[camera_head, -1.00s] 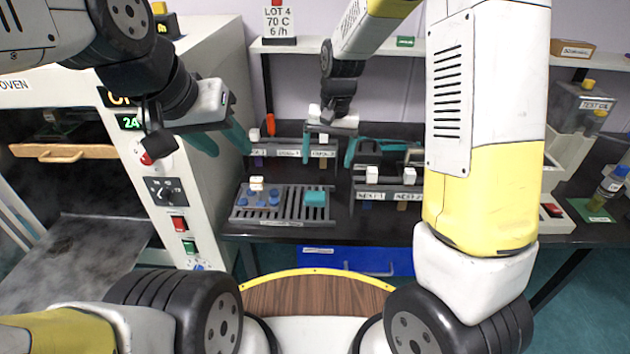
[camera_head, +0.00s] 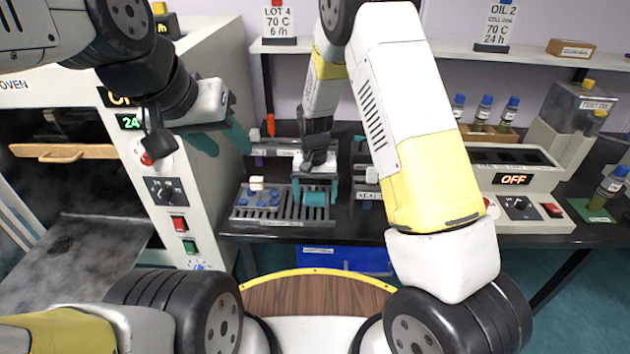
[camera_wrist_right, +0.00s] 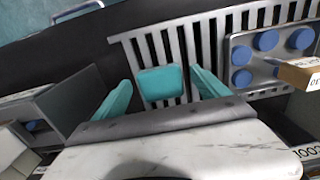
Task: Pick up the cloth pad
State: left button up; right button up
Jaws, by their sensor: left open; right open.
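The cloth pad (camera_head: 314,198) is a small teal block lying on the right part of a grey slatted rack on the bench. In the right wrist view the pad (camera_wrist_right: 161,83) lies on the slats between my two teal fingertips, with a gap on each side. My right gripper (camera_head: 315,190) is open and has its fingers on either side of the pad; it also shows in the right wrist view (camera_wrist_right: 162,95). Whether the fingers reach down beside the pad is hard to tell. My left gripper (camera_head: 222,140) is open and empty in front of the oven.
The slatted rack (camera_head: 285,216) also bears a metal tray with blue discs (camera_head: 262,198) left of the pad. Behind stand labelled racks (camera_head: 270,150). An OFF-marked machine (camera_head: 515,200) is at the right. The oven (camera_head: 190,100) stands close by at left.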

aim_at(315, 199)
jog(key=shift+f, duration=0.1)
jog(key=shift+c, duration=0.5)
jog(key=c, duration=1.3)
jog(key=shift+c, duration=0.2)
jog(key=shift+r, duration=0.55)
jog(key=r, duration=0.1)
jog(key=s+r, duration=0.1)
jog(key=shift+s+r, duration=0.1)
jog(key=shift+r, duration=0.2)
jog(key=s+r, duration=0.1)
jog(key=s, duration=1.4)
jog(key=shift+r, duration=0.15)
jog(key=shift+w, duration=0.1)
